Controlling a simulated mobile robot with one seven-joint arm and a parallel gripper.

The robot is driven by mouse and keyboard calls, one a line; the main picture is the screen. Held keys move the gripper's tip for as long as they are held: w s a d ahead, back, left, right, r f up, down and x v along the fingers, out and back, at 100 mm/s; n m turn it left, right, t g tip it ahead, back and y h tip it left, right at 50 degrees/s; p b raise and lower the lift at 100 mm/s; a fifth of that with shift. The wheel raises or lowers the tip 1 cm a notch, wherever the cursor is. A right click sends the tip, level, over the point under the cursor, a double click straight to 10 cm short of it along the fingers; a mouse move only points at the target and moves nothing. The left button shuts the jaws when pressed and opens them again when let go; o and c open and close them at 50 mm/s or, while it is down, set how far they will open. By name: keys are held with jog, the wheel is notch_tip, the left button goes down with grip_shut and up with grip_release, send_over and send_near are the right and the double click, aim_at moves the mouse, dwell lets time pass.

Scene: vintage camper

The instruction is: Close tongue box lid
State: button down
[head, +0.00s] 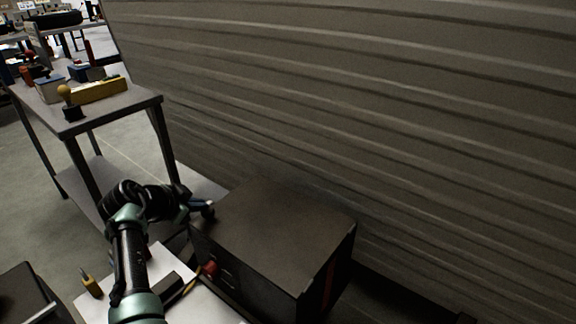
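The tongue box (240,285) is a dark grey-brown metal box standing against the ribbed camper wall. Its lid (280,225) shows as a broad flat top that looks down over the box; I see no clear gap, but the front seam is dark and hard to read. My gripper (207,210) is at the box's upper left corner, beside the lid's left edge. I cannot tell whether it touches the lid. The fingers are small and dark, so their opening cannot be made out.
A metal workbench (130,104) with tools stands at the left. A white surface (205,306) before the box holds a yellow-handled tool (91,284) and other small items. A dark object (30,296) is at lower left. The ribbed wall (380,120) closes off the far side.

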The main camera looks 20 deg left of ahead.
jog(key=shift+s+d+f, duration=0.1)
jog(key=shift+s+f, duration=0.05)
jog(key=shift+f, duration=0.45)
notch_tip(320, 180, up, 11)
jog(key=p, duration=0.3)
